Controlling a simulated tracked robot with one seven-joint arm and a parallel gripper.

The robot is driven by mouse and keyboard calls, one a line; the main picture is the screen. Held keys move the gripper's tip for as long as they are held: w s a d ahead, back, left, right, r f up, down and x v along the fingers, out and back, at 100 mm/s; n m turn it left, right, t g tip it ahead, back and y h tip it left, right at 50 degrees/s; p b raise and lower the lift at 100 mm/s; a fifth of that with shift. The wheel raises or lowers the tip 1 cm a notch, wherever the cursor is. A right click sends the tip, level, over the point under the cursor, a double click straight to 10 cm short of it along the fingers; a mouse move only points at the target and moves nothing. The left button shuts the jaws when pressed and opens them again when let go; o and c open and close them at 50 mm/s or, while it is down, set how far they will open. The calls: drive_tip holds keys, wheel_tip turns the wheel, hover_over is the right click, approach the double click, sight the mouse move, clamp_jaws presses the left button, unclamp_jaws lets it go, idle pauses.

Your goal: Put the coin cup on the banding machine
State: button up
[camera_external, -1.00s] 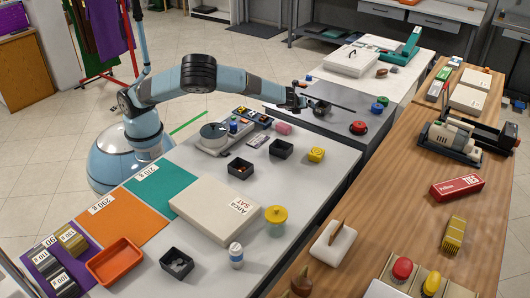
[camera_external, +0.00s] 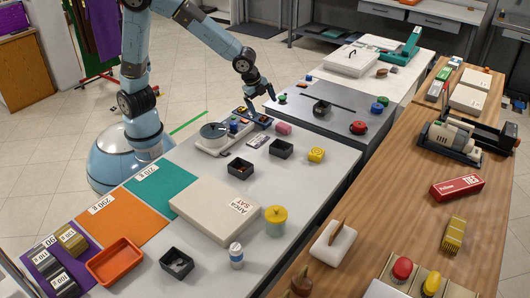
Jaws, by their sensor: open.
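A dark round cup (camera_external: 321,109), which looks like the coin cup, stands upright on the grey top of the banding machine (camera_external: 342,122), in front of the long dark slot. Its contents are too small to make out. My gripper (camera_external: 263,105) is open and empty, pointing down near the machine's left edge and the small black tray. It is to the left of the cup and clear of it.
On the machine are a red round thing (camera_external: 358,127), a blue one (camera_external: 376,108) and a small green one (camera_external: 282,99).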

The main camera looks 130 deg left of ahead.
drive_tip(key=s+d+r+n+t+h, duration=0.1)
drive_tip(key=s+d+r+n+h, duration=0.1)
drive_tip(key=s+d+r, duration=0.8)
drive_tip(key=s+d+r+n+t+h, duration=0.15)
drive_tip(key=s+d+r, duration=0.35)
drive_tip(key=s+d, duration=1.1)
drive_tip(key=d, duration=0.1)
drive_tip(key=shift+r+t, duration=0.35)
drive_tip(key=shift+r, duration=0.1)
